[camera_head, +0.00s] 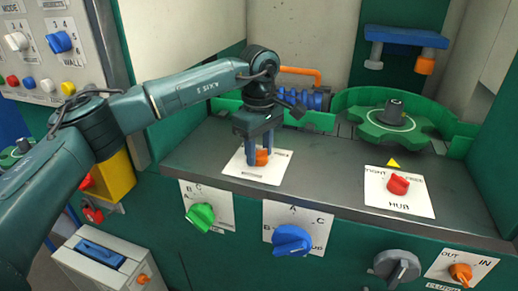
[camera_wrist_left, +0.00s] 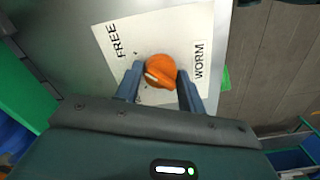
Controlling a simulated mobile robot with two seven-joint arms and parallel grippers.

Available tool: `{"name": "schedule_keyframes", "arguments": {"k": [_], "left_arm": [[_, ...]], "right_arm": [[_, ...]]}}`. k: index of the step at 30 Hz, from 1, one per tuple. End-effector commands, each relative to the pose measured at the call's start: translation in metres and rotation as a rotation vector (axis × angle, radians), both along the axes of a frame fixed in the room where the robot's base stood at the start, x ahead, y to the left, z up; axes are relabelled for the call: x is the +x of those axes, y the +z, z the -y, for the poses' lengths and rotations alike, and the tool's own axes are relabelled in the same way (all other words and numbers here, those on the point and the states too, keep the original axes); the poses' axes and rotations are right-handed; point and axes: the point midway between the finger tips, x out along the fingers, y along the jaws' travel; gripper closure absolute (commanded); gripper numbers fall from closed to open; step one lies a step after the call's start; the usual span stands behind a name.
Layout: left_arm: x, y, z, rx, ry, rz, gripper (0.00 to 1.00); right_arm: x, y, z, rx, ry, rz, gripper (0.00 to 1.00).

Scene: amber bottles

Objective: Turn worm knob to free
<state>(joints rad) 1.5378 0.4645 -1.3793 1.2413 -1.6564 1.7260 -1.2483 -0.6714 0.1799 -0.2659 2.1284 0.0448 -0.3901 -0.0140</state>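The orange worm knob (camera_head: 261,157) sits on a white card (camera_head: 240,168) on the grey ledge. In the left wrist view the knob (camera_wrist_left: 161,68) stands between my fingers, with FREE lettered at the card's upper left and WORM at its right. The knob's pale mark points to the lower left, away from FREE; the lettering there is mostly hidden by the knob and finger. My left gripper (camera_head: 259,150) points down over the knob, its fingertips (camera_wrist_left: 160,76) close against both sides; it looks shut on it. My right gripper is not in view.
A red HUB knob (camera_head: 398,184) and green handwheel (camera_head: 394,122) are to the right. Blue cylindrical parts (camera_head: 308,98) lie behind my gripper. Green (camera_head: 201,217), blue (camera_head: 292,240), grey (camera_head: 397,267) and orange (camera_head: 460,272) knobs line the front panel. The ledge between the cards is clear.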

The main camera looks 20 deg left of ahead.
Motion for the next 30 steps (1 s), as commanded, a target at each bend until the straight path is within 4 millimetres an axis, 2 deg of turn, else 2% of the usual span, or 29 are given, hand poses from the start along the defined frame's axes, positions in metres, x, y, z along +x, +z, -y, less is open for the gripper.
{"name": "schedule_keyframes", "arguments": {"k": [1,7,14,17,20,30], "left_arm": [[0.0,0.001,0.0,0.0,0.0,0.001,0.56],[0.0,0.0,0.0,0.001,0.001,0.0,0.42],[0.0,0.001,0.0,0.001,0.002,0.0,0.42],[0.0,0.008,0.0,0.001,0.003,0.0,0.42],[0.0,0.022,0.0,0.001,0.002,0.003,0.42],[0.0,0.098,0.0,0.0,0.003,0.003,0.42]], "right_arm": [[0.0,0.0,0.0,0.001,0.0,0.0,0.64],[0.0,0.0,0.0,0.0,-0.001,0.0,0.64],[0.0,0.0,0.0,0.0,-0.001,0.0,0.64],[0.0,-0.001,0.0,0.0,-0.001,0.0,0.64],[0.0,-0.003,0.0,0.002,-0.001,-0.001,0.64],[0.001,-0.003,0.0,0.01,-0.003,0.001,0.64]]}}
